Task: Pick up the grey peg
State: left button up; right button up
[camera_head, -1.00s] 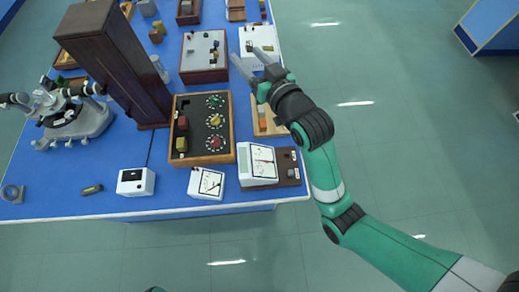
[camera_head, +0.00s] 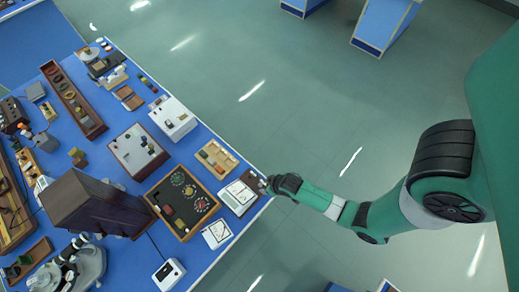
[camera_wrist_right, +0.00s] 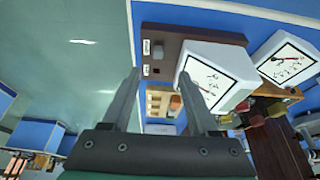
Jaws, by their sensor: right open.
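A small grey peg (camera_wrist_right: 158,51) stands in a brown wooden block (camera_wrist_right: 185,42) in the right wrist view, beside a dark hole and two white labels. The brown block also shows in the head view (camera_head: 251,178) at the table's edge, where I cannot make out the peg. My right gripper (camera_wrist_right: 160,76) is open and empty, its two fingers pointing toward the block with the peg apart from and beyond the fingertips. In the head view my right gripper (camera_head: 266,182) is beside the block at the table edge. My left gripper is not in view.
A white meter (camera_head: 238,196) stands right against the block, with a second meter (camera_head: 216,233) near it. A wooden tray with coloured blocks (camera_head: 216,157) and a black panel with dials (camera_head: 180,202) are close by. Open floor (camera_head: 310,130) lies beyond the table edge.

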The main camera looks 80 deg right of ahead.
aim_at(260, 185)
jog(key=b+x, duration=0.2)
jog(key=x, duration=0.2)
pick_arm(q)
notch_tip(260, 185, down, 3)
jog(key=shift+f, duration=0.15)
pick_arm(e)
jog(key=shift+w+d+f, duration=0.1)
jog(key=shift+w+f, duration=0.15)
jog(key=shift+f, duration=0.25)
jog(key=b+x, duration=0.1)
jog(key=x, duration=0.1)
jog(key=b+x, duration=0.1)
jog(key=x, duration=0.2)
jog(key=shift+d, duration=0.25)
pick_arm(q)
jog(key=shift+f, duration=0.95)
pick_arm(e)
grip_shut()
